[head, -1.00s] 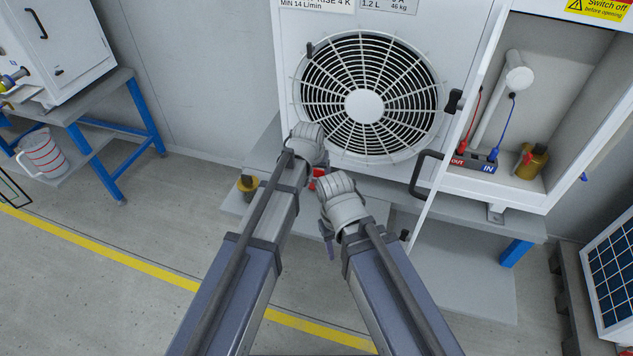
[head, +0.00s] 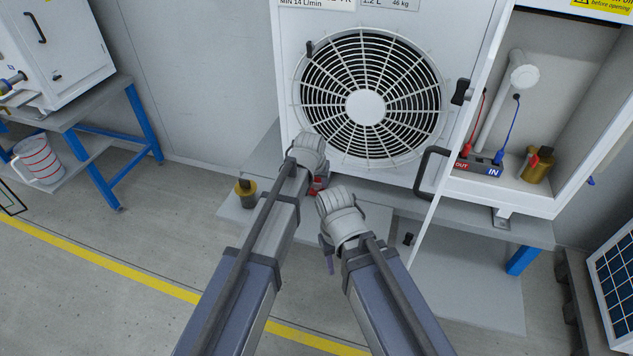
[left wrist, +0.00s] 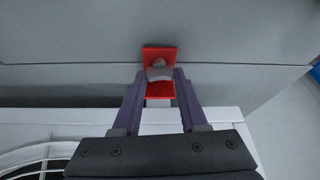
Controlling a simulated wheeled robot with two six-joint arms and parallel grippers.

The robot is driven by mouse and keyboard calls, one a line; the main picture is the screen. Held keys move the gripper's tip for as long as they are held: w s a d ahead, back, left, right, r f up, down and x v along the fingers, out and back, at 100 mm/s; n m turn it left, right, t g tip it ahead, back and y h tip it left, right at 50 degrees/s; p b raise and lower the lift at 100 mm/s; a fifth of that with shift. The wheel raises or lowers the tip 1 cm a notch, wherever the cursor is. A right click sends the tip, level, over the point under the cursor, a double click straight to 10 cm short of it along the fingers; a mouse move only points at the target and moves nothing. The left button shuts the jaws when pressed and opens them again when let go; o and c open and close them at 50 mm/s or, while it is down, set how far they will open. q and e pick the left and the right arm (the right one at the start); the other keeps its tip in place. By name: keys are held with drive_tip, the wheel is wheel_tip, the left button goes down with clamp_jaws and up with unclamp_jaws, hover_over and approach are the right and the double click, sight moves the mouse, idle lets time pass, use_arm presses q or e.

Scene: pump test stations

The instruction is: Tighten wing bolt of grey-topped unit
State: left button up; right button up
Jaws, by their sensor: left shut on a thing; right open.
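A white unit with a round fan grille (head: 280,110) stands on a grey bench in the head view; the colour of its top cannot be seen. The left wrist view shows a red plate (left wrist: 160,53) with a grey wing bolt (left wrist: 158,73) in front of it. My left gripper (left wrist: 159,79) is shut on the wing bolt, one purple finger on each side. In the head view my left wrist hides most of the bolt, and a bit of red (head: 319,183) shows beside it. My right gripper (head: 329,262) is open, lower and to the right; its fingers are mostly hidden.
An open white door with a black handle (head: 432,172) stands close right of my right arm. Beyond it, a cabinet holds a red and blue socket block (head: 480,167) and a brass canister (head: 538,167). A yellow-topped dark part (head: 245,188) is left of my left arm.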

use_arm(q)
clamp_jaws()
drive_tip(key=shift+m+h, duration=0.3)
drive_tip(key=shift+m, duration=0.5)
drive_tip(key=o, duration=0.7)
unclamp_jaws()
drive_tip(key=shift+c, duration=0.2)
drive_tip(key=shift+r, duration=0.1)
